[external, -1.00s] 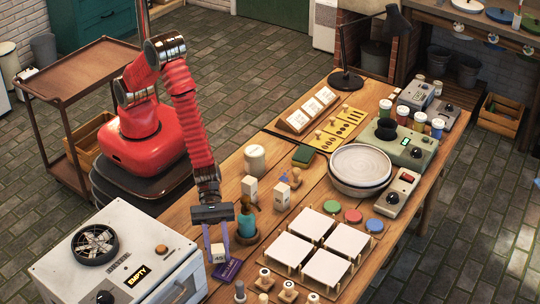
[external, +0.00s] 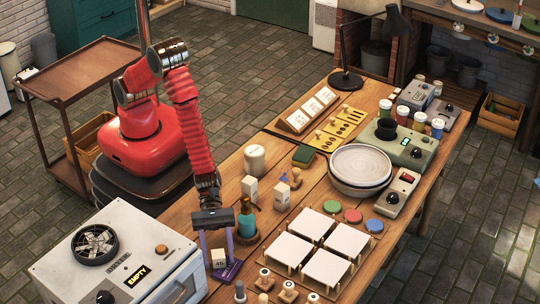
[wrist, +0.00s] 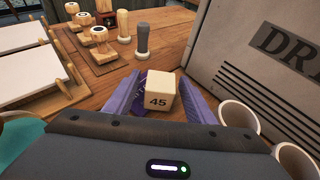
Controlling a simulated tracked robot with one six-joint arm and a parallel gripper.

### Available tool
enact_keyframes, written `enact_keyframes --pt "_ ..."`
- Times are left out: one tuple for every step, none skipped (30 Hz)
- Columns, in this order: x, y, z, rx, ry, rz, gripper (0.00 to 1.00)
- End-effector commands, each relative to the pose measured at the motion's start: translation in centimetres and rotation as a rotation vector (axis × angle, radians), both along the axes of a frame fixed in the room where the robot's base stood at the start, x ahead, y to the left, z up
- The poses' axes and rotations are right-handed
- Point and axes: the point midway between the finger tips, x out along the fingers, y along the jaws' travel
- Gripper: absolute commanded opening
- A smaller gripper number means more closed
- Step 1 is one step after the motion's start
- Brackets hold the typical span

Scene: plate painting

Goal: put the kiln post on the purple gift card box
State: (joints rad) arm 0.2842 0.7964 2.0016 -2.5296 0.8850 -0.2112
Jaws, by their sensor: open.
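The kiln post (external: 219,258), a cream block marked 45, stands upright and appears to rest on the purple gift card box (external: 231,272). In the wrist view the post (wrist: 160,92) hides most of the box, and a purple edge (wrist: 140,91) shows at its left. My gripper (external: 218,262) is open and low, with one lavender finger on each side of the post. In the wrist view my gripper (wrist: 160,97) shows a gap between each finger and the post.
A teal bottle (external: 246,222) stands just right of my gripper. Wooden stamps (external: 264,282) and white tiles (external: 287,247) lie to the right.

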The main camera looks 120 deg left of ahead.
Motion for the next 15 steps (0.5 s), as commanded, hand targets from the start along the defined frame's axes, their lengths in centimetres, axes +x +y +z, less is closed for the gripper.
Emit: enact_keyframes --pt "0.0 0.0 0.0 0.0 0.0 0.0 0.5" --pt "0.0 0.0 0.0 0.0 0.0 0.0 0.5" --pt "0.0 0.0 0.0 0.0 0.0 0.0 0.5" --pt "0.0 0.0 0.1 0.0 0.0 0.0 0.5" --pt "0.0 0.0 0.1 0.0 0.0 0.0 0.5" --pt "0.0 0.0 0.2 0.0 0.0 0.0 0.5" --pt "-0.1 0.1 0.3 0.0 0.0 0.0 0.5" --pt "-0.2 0.3 0.3 0.0 0.0 0.001 0.5" --pt "-0.4 0.5 0.5 0.0 0.0 0.001 0.5" --pt "-0.6 0.7 0.6 0.0 0.0 0.002 0.5" --pt "-0.8 0.9 0.7 0.0 0.0 0.002 0.5" --pt "-1.1 1.3 0.9 0.0 0.0 0.002 0.5" --pt "-1.4 1.6 1.1 0.0 0.0 0.002 0.5" --pt "-1.7 1.8 1.2 0.0 0.001 0.003 0.5" --pt "-2.1 2.2 1.5 0.0 0.0 0.002 0.5"
